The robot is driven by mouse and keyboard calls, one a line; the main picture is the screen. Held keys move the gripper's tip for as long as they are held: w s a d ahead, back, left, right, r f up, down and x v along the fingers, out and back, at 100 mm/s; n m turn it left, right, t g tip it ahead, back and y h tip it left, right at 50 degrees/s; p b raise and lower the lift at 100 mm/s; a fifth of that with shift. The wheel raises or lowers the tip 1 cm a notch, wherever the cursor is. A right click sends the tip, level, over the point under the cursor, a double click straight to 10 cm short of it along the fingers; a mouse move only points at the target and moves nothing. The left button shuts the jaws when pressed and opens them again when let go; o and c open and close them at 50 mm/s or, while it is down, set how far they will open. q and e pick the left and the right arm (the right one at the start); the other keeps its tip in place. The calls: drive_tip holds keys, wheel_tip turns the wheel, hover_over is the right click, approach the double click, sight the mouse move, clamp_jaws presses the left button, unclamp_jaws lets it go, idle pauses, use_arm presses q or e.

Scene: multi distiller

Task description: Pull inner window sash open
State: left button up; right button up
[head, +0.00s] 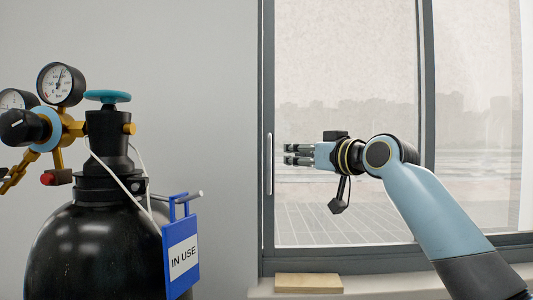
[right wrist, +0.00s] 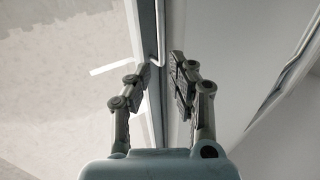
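The window's inner sash (head: 269,80) has a dark grey frame around a large pane, and its left upright carries a slim pale vertical handle (head: 269,163). In the right wrist view the sash's dark upright (right wrist: 150,110) runs up the middle, with the thin light handle bar (right wrist: 158,35) near the top. My right gripper (head: 287,154) points left in front of the pane, just right of the handle. In the right wrist view its two fingers (right wrist: 161,75) are apart, with nothing clearly held between them. Whether they touch the handle cannot be told. My left gripper is out of view.
A black gas cylinder (head: 95,250) with gauges (head: 61,84) and a teal valve wheel (head: 108,96) stands at left. A blue "IN USE" tag (head: 181,255) hangs on it. A wooden block (head: 308,283) lies on the sill below the window. Plain wall lies between cylinder and window.

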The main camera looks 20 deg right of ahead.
sight(270, 152)
drive_tip(key=x, duration=0.5)
drive_tip(key=shift+s+a+r, duration=0.1)
drive_tip(key=shift+r, duration=0.05)
drive_tip(key=x, duration=0.4)
drive_tip(key=shift+w+p, duration=0.3)
drive_tip(key=shift+p, duration=0.1)
drive_tip(key=shift+w, duration=0.2)
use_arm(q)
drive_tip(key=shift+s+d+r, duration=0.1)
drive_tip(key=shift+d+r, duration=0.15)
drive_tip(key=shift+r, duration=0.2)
use_arm(e)
clamp_jaws()
